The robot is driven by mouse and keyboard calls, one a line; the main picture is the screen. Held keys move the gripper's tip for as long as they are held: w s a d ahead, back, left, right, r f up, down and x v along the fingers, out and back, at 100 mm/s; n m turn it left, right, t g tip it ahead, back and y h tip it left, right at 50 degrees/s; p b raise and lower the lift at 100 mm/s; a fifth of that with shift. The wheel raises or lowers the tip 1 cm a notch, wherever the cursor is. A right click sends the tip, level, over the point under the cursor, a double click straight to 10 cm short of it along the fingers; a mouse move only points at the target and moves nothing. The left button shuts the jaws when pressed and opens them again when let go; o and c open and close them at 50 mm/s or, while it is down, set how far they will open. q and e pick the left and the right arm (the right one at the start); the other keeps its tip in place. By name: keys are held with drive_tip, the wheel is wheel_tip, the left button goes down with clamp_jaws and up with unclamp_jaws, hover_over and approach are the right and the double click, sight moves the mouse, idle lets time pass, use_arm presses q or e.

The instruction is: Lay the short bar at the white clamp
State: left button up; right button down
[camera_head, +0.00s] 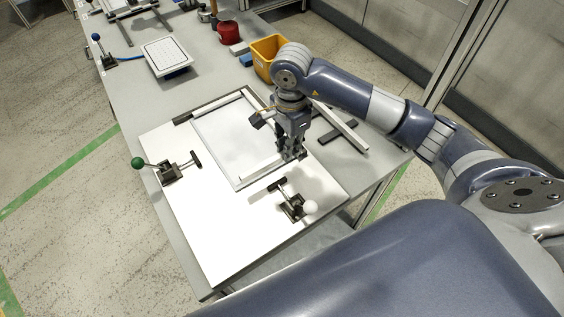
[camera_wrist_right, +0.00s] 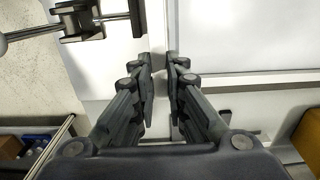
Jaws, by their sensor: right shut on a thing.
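The short bar (camera_head: 261,171) is a thin white bar along the near edge of the white panel. My right gripper (camera_head: 291,156) points down over its right end. In the right wrist view, my gripper (camera_wrist_right: 160,80) has its fingers close together on either side of the short bar (camera_wrist_right: 157,30), shut on it. The white clamp (camera_head: 293,207), with a white ball knob and black arm, stands just in front of the bar. It also shows at the top left of the right wrist view (camera_wrist_right: 85,22). My left gripper is not in view.
A clamp with a green knob (camera_head: 167,172) stands at the left of the white board (camera_head: 215,235). A long white bar (camera_head: 341,126) lies to the right. A yellow bin (camera_head: 266,51), red can (camera_head: 228,32) and white tray (camera_head: 166,56) are farther back.

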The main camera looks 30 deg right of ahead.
sight(288, 168)
drive_tip(key=shift+f, duration=0.95)
drive_tip(key=shift+f+p, duration=0.65)
drive_tip(key=shift+f, duration=1.35)
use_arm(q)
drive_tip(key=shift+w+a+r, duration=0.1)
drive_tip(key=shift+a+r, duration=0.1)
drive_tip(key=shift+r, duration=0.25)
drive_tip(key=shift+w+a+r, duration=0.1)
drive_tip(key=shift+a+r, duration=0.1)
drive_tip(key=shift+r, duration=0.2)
use_arm(e)
drive_tip(key=shift+f, duration=0.15)
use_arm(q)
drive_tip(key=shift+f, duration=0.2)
use_arm(e)
drive_tip(key=c, duration=1.6)
unclamp_jaws()
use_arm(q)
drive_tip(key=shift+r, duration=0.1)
